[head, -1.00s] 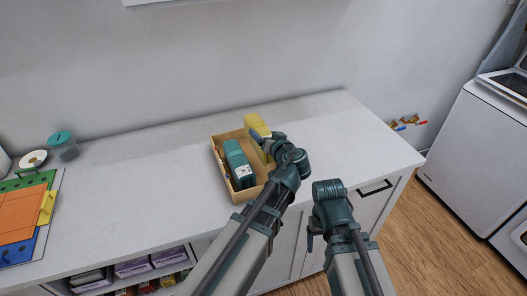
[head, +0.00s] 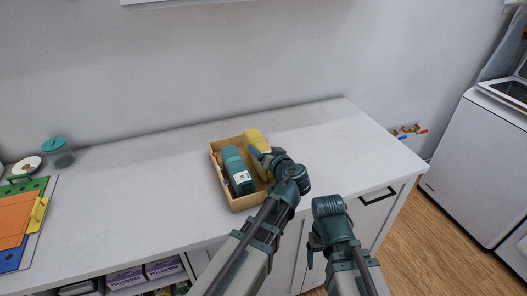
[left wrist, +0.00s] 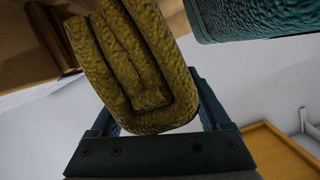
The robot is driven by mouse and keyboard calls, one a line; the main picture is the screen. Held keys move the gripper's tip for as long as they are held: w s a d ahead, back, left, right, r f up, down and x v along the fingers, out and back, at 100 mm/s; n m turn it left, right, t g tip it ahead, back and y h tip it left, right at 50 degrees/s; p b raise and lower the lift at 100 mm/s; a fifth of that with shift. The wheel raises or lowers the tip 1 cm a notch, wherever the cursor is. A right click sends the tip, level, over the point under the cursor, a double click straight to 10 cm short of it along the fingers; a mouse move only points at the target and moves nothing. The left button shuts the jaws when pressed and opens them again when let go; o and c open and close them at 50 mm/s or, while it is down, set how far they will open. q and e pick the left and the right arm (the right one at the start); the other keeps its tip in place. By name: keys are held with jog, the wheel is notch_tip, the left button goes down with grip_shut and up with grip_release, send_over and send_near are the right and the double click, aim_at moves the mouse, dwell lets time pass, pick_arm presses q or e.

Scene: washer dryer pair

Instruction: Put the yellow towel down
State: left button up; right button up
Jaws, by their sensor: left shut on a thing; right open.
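The yellow towel (head: 257,141), a folded roll, is at the right side of a shallow wooden box (head: 243,203) on the counter. My left gripper (head: 262,156) is shut on it. In the left wrist view the towel (left wrist: 135,65) fills the space between the jaws. A teal towel-like roll (head: 238,168) with a white label lies in the box to its left; it also shows in the left wrist view (left wrist: 250,18). Whether the yellow towel touches the box floor is hidden. My right gripper (head: 314,245) is open and empty in front of the counter.
The white counter (head: 130,190) is clear around the box. A teal-lidded jar (head: 57,153) and coloured boards (head: 20,220) are at the left. A white washer or dryer (head: 470,165) stands at the far right. Shelves with purple packs (head: 125,278) are below.

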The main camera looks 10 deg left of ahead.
pick_arm(q)
jog(key=shift+f+b, duration=0.3)
jog(key=shift+f, duration=0.1)
pick_arm(e)
jog(key=shift+f, duration=0.45)
pick_arm(q)
jog(key=o, duration=1.6)
jog(key=shift+c, duration=0.2)
jog(key=shift+r, duration=0.15)
pick_arm(e)
jog(key=shift+r, duration=0.15)
